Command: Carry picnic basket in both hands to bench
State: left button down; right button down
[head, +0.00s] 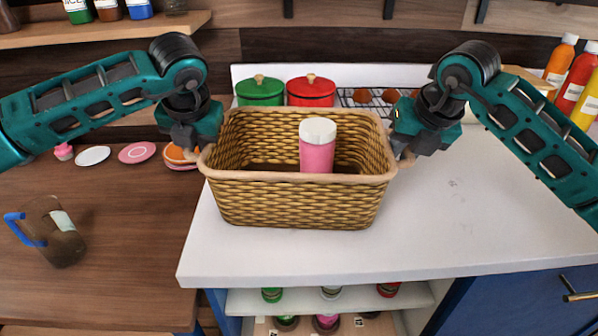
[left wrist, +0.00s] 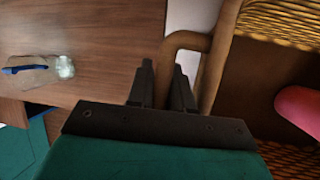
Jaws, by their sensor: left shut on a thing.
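The woven tan picnic basket (head: 290,205) is upright over the white counter; I cannot tell whether it touches the top. A pink cup with a white lid (head: 317,148) stands inside it. My left gripper (head: 190,153) is shut on the basket's left handle; in the left wrist view my left gripper (left wrist: 164,85) has the handle between its fingers, beside the basket wall (left wrist: 222,60). My right gripper (head: 402,157) is at the right handle; its fingers are too small and partly hidden to tell whether they are shut. No bench is recognisable.
Green (head: 260,92) and red (head: 311,91) lidded pots and a wire rack (head: 365,98) stand behind the basket. Bottles (head: 575,75) stand at the far right. A brown jug (head: 55,232) is on the wooden surface at left. The white counter (head: 480,200) is clear at right.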

pick_arm(q)
jog(key=shift+r, duration=0.25)
pick_arm(e)
jog(key=shift+r, duration=0.2)
